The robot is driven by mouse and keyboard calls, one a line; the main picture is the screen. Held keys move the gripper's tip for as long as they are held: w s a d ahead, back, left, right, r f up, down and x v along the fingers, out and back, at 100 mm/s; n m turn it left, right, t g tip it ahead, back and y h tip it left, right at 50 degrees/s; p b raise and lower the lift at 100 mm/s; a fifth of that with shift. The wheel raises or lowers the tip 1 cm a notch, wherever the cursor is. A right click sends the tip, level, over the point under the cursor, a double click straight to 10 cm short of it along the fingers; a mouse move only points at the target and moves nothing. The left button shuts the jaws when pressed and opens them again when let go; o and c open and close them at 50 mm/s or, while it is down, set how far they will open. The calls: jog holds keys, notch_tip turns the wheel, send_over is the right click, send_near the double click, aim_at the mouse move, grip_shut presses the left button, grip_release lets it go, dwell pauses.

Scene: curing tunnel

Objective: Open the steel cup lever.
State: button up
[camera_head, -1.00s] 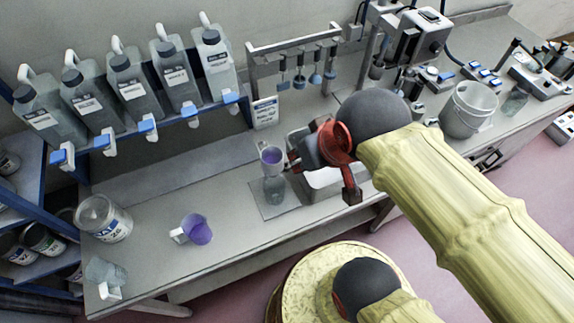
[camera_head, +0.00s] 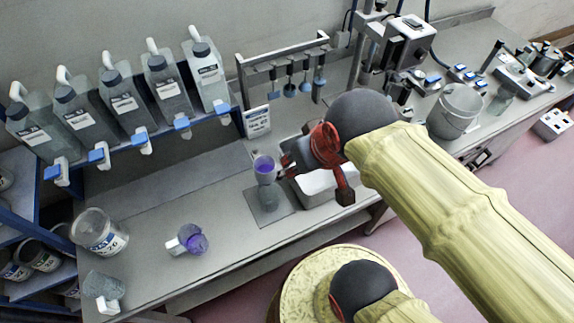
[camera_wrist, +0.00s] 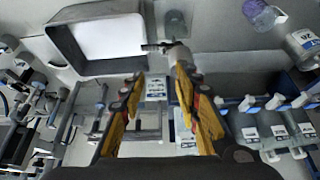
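The steel cup (camera_head: 264,169), with purple liquid inside, stands above a clear glass (camera_head: 269,197) over a grey square plate. In the wrist view, what looks like the cup's grey body (camera_wrist: 178,53) shows between and beyond my fingertips, with a thin dark lever (camera_wrist: 153,47) pointing left. My gripper (camera_wrist: 158,72) has its two yellow fingers apart, with the right fingertip close to the grey body; I cannot tell whether they touch. In the head view my gripper (camera_head: 288,163) is just right of the cup, and its fingertips are mostly hidden.
A white-lined basin (camera_head: 318,187) lies below and right of my gripper. Hanging tools (camera_head: 291,86) and a small sign (camera_head: 257,121) are behind. A row of jugs (camera_head: 125,100) with blue taps stands back left.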

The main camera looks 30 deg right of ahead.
jog(key=w+d+m+g+p, duration=0.2)
jog(key=w+d+g+p, duration=0.15)
jog(key=p, duration=0.55)
jog(key=m+g+y+p, duration=0.45)
jog(key=m+p, duration=0.75)
jog(key=m, duration=0.4)
send_near(281, 175)
jog(key=d, duration=0.4)
jog(key=shift+p+x, duration=0.45)
jog(key=shift+x, duration=3.6)
jog(key=shift+w+a, duration=0.1)
jog(key=shift+w, duration=0.1)
jog(key=shift+r, duration=0.1)
jog(key=c, duration=0.7)
grip_shut()
